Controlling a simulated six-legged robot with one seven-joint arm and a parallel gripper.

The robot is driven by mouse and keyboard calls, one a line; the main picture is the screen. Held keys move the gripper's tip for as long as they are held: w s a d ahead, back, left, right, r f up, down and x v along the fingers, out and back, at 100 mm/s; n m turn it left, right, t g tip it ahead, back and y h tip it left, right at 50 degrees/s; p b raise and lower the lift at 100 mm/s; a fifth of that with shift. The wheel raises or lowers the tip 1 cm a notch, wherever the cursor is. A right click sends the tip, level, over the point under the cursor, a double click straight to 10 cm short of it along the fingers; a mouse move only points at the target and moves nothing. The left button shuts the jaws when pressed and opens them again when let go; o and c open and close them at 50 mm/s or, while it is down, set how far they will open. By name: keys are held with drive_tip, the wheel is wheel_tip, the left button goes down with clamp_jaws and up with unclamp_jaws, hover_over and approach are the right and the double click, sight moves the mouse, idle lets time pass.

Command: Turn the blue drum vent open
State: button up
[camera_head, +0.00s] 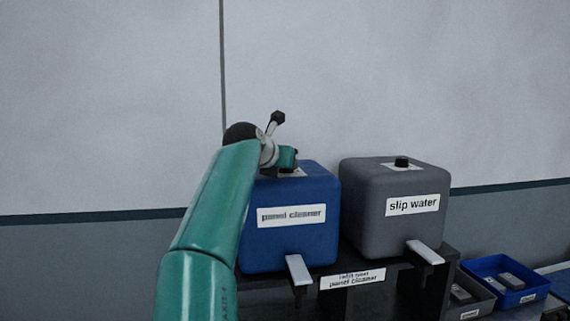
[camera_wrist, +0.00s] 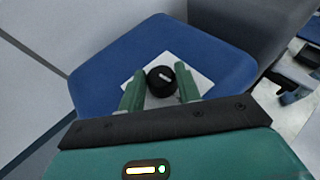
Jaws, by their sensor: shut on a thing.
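The blue drum (camera_head: 291,232) stands on a dark stand and carries a "panel cleaner" label. In the wrist view the drum's top (camera_wrist: 195,52) shows a white square patch with a round black vent cap (camera_wrist: 161,80) that has a pale mark across it. My gripper (camera_wrist: 160,92) is over the drum top, with its two green fingers on either side of the vent, shut on it. In the head view my gripper (camera_head: 286,160) is at the drum's top and hides the vent. I cannot tell how far the vent is turned.
A grey drum (camera_head: 380,228) labelled "slip water", with a black cap, stands close to the right. White-handled taps (camera_head: 299,269) stick out below both drums. Blue and dark bins (camera_head: 507,282) lie at lower right. A wall (camera_head: 400,80) is behind.

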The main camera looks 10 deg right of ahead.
drive_tip(key=shift+w+a+f+m+g+h, duration=0.1)
drive_tip(key=shift+m+g+h, duration=0.35)
drive_tip(key=shift+m, duration=0.1)
drive_tip(key=shift+w+f+m+g+h, duration=0.1)
drive_tip(key=shift+m+g+h, duration=0.35)
drive_tip(key=shift+m, duration=0.1)
drive_tip(key=shift+f, duration=0.1)
drive_tip(key=o, duration=1)
drive_tip(key=shift+s, duration=0.1)
drive_tip(key=v, duration=1.4)
drive_tip(key=shift+a, duration=0.1)
